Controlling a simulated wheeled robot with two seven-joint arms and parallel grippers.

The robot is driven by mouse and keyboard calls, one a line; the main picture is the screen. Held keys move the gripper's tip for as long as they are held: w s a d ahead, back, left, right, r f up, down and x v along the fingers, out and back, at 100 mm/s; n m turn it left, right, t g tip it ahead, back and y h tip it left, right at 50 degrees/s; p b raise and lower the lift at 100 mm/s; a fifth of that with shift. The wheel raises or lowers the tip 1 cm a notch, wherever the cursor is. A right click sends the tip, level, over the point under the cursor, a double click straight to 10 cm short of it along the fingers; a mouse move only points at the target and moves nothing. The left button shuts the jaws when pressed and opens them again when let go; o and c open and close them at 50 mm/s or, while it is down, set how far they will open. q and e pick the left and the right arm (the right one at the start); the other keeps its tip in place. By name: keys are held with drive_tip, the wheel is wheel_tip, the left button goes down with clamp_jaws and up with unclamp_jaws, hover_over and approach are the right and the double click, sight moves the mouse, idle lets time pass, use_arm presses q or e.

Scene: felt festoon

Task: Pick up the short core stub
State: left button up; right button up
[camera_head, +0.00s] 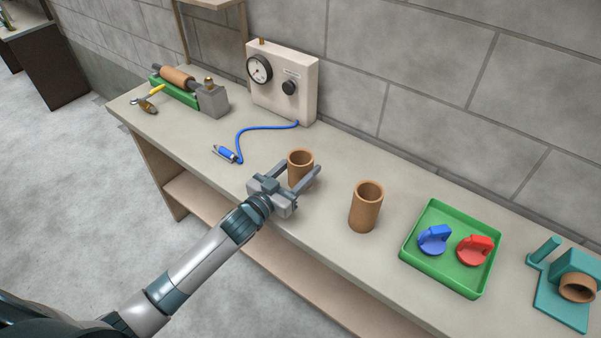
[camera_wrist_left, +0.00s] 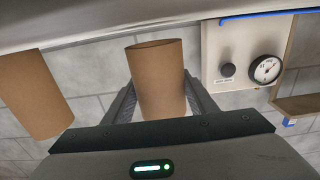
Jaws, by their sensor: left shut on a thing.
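The short core stub (camera_head: 300,157), a brown open-ended cardboard tube, is upright between the fingers of my left gripper (camera_head: 304,178). The gripper is shut on it, with one finger on each side. In the left wrist view the stub (camera_wrist_left: 158,80) sits between the two fingers, its near end hidden by the gripper body. I cannot tell whether its base touches the bench. A taller brown tube (camera_head: 366,207) stands on the bench to the right, apart from the gripper. It also shows at the left of the wrist view (camera_wrist_left: 32,95). My right gripper is not in view.
A green tray (camera_head: 452,276) holds a blue and a red part. A teal fixture (camera_head: 562,312) with a brown ring stands far right. A cream gauge box (camera_head: 296,86) with a blue hose (camera_head: 262,128) stands behind. A green-based fixture (camera_head: 176,92) is far left.

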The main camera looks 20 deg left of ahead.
use_arm(q)
drive_tip(key=shift+r, duration=0.85)
drive_tip(key=d+r+b, duration=0.1)
drive_tip(key=d+r, duration=0.2)
drive_tip(key=d, duration=0.3)
drive_tip(key=s+d+r+b, duration=0.1)
drive_tip(key=d+r+b, duration=0.1)
drive_tip(key=d+r, duration=0.2)
drive_tip(key=shift+d, duration=0.85)
drive_tip(key=shift+r, duration=0.1)
